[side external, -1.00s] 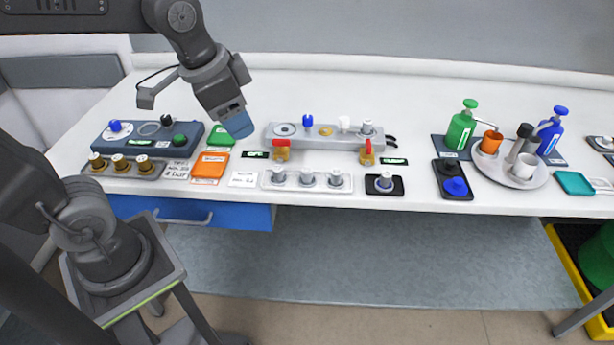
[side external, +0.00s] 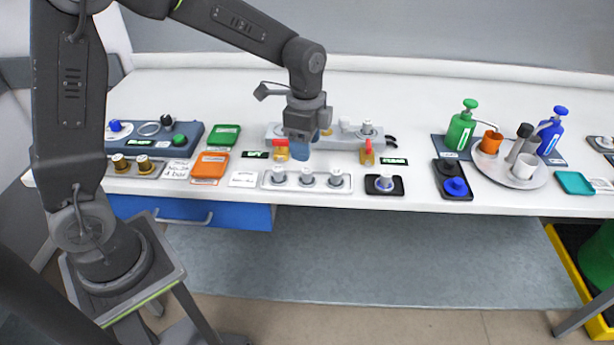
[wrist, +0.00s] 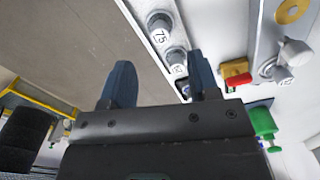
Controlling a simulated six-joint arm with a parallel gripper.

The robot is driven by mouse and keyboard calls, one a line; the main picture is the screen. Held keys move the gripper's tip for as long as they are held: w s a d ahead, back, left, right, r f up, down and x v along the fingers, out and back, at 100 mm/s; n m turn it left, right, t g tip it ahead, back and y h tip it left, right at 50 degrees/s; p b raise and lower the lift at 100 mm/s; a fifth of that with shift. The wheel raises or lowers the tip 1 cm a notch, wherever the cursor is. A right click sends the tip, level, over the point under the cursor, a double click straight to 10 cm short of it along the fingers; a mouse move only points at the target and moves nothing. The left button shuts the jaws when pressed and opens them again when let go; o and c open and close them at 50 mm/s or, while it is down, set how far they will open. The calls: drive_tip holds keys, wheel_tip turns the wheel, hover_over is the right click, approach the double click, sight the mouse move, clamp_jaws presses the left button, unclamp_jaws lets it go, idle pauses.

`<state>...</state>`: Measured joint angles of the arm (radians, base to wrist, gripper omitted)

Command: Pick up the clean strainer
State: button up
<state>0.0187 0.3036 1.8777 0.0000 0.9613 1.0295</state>
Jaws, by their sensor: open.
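Several short grey metal cylinders stand in a pale rack (side external: 260,183) at the front edge of the bench. Another cylinder with a purple band (side external: 384,184) stands on a small black tray to the right. I cannot tell from the pictures which piece is the clean strainer. My gripper (side external: 300,150) points down above and just behind the rack, with blue fingers in front of the grey valve block. In the wrist view my gripper (wrist: 160,82) is open, with nothing seen between its fingers. Numbered cylinder tops, one marked 75 (wrist: 158,22), show beyond the fingers.
The grey valve block (side external: 350,136) with red-handled brass valves (side external: 366,152) stands close behind the rack. Orange (side external: 211,163) and green (side external: 224,135) trays lie left. The bench's back is clear.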

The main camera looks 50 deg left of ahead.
sight(306, 170)
drive_tip(key=shift+d+f, duration=0.1)
drive_tip(key=shift+f, duration=3.85)
drive_tip(key=c, duration=1)
